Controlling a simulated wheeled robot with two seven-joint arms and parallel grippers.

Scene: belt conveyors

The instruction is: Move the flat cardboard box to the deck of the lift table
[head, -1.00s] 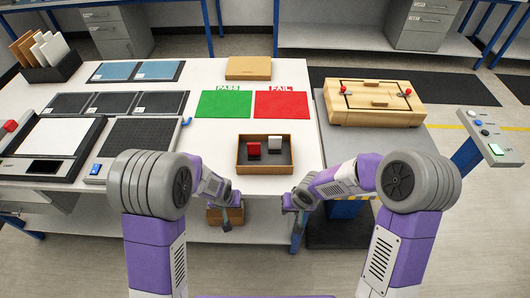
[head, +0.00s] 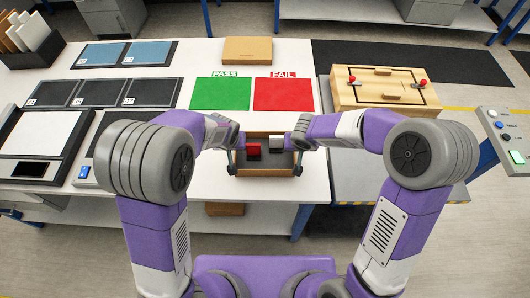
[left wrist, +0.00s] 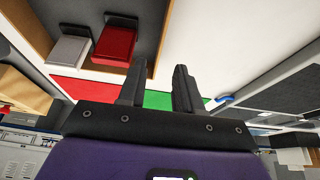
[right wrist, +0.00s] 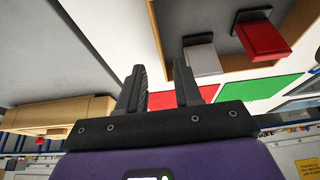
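A shallow open cardboard box (head: 265,174) stands at the table's front edge, with a red block (head: 253,149) and a pale block (head: 276,143) inside. A closed flat cardboard box (head: 248,50) lies at the table's back edge. My left gripper (head: 232,165) is at the open box's left side and my right gripper (head: 298,165) at its right side. In the left wrist view the fingers (left wrist: 158,85) are apart, close to the box wall. In the right wrist view the fingers (right wrist: 160,85) are also apart near the opposite wall. Contact cannot be told.
A grey deck (head: 365,178), apparently the lift table's, stands right of the table and bears a wooden case (head: 385,92) with red knobs. Its front part is clear. A button panel (head: 503,135) is farther right. Green PASS (head: 221,93) and red FAIL (head: 284,94) mats lie behind the open box.

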